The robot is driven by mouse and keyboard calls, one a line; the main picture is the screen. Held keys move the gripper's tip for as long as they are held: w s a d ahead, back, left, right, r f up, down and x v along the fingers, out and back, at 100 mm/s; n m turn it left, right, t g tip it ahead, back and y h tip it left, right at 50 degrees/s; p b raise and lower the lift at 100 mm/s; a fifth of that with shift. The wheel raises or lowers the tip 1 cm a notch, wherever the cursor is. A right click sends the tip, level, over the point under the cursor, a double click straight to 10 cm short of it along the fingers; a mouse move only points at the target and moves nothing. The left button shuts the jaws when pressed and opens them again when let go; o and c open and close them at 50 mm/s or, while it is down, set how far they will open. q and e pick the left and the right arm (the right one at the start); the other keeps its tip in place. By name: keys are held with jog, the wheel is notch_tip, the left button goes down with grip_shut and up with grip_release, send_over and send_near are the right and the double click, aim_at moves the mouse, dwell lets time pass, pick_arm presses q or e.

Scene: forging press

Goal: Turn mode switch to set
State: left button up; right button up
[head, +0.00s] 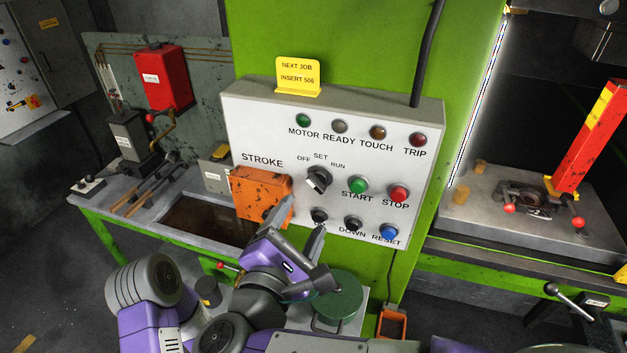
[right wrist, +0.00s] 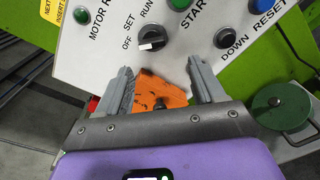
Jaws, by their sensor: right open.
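The mode switch (head: 318,180) is a black knob on the white control panel (head: 262,120), under the labels OFF, SET and RUN. In the right wrist view the knob (right wrist: 152,38) has a pale mark that appears to point left, toward OFF. My right gripper (head: 301,222) is open and empty, below the switch in the head view. In the right wrist view its fingers (right wrist: 160,72) are spread, with the knob beyond and above the gap, apart from both fingertips. My left gripper is not in view.
An orange box (head: 262,193) labelled STROKE sticks out left of the switch. The green START button (head: 358,186) and red STOP button (head: 398,194) sit to its right. A green round object (head: 338,298) stands beneath the panel.

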aim_at(315, 188)
jog(key=shift+r+p+x, duration=0.1)
jog(key=shift+r+x, duration=0.15)
jog(key=shift+x, duration=0.9)
jog(key=shift+r+p+x, duration=0.15)
jog(key=shift+r+x, duration=0.05)
jog(key=shift+x, duration=1)
jog(key=shift+r+p+x, duration=0.1)
jog(key=shift+r+x, duration=0.15)
jog(key=shift+x, duration=0.9)
jog(key=c, duration=1.1)
jog(key=shift+o, duration=0.2)
jog(key=shift+f+m+b, duration=0.2)
jog(key=shift+m+b, duration=0.4)
jog(key=shift+b, duration=0.3)
jog(key=m+b, duration=0.5)
jog(key=b, duration=0.3)
jog(key=shift+f, duration=0.1)
jog(key=shift+r+m+b, duration=0.2)
jog(key=shift+m+b, duration=1.3)
